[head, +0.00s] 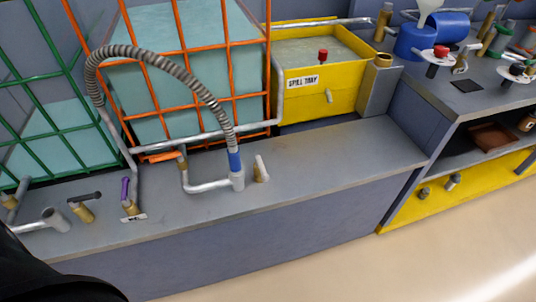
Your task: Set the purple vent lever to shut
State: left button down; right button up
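The purple vent lever (125,189) is at the left of the grey bench in the head view. It stands roughly upright on a small brass valve body (130,208), with a white label (134,218) at its foot. The label's text is too small to read. I cannot tell from this view which setting the lever is at. Neither of my grippers is in view. A dark shape fills the bottom left corner, and nothing touches the lever.
A grey corrugated hose (165,68) arches from behind the lever to a blue-collared pipe fitting (235,163). A dark-handled brass valve (84,211) stands just left of the lever. An orange cage (198,60) and a yellow spill tray (318,98) stand behind. The bench's right part is clear.

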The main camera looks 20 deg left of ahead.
aim_at(125, 200)
jog(key=u, duration=2.15)
